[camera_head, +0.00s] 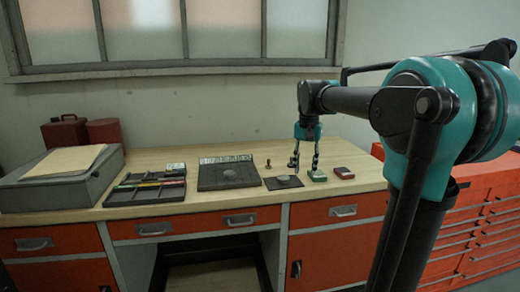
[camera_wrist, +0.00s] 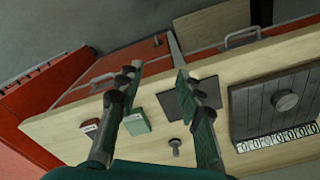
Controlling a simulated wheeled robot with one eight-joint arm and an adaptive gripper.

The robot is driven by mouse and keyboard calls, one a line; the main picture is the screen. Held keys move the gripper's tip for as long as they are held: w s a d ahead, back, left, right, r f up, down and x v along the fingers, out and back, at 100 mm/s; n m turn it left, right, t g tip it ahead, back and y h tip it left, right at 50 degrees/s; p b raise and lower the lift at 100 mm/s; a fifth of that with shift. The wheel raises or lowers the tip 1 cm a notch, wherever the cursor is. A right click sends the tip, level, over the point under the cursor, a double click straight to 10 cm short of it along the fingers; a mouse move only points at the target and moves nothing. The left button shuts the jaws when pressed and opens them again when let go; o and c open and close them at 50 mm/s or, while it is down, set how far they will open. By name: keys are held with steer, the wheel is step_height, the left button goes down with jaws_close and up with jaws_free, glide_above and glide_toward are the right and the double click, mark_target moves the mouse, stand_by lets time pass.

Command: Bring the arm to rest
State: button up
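My gripper (camera_head: 306,168) hangs at the end of my raised arm, pointing down over the right part of the wooden workbench (camera_head: 222,205). Its two fingers are apart, with nothing visible between them. In the wrist view the open gripper (camera_wrist: 155,78) shows bench top and a drawer front beyond the gap. A green block (camera_head: 318,178) is close to the right fingertip in the head view; I cannot tell whether they touch. The green block (camera_wrist: 137,122) appears beside the left finger in the wrist view.
A red block (camera_head: 344,173), a small stamp-like knob (camera_head: 268,164) and a dark plate (camera_head: 290,182) lie nearby. A dark board (camera_head: 230,174), a divided tray (camera_head: 146,190) and a grey case (camera_head: 58,186) stand leftward. A red drawer cabinet (camera_head: 480,225) stands at right.

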steer(key=s+d+f+n+t, duration=0.2)
steer(key=s+f, duration=0.8)
steer(key=f, duration=0.3)
steer(key=s+d+f+n+t, duration=0.1)
steer(key=s+f+n+t, duration=0.1)
steer(key=s+f, duration=0.9)
step_height(320, 180, down, 3)
steer(key=shift+s+d+r, duration=0.2)
steer(key=shift+d, duration=0.2)
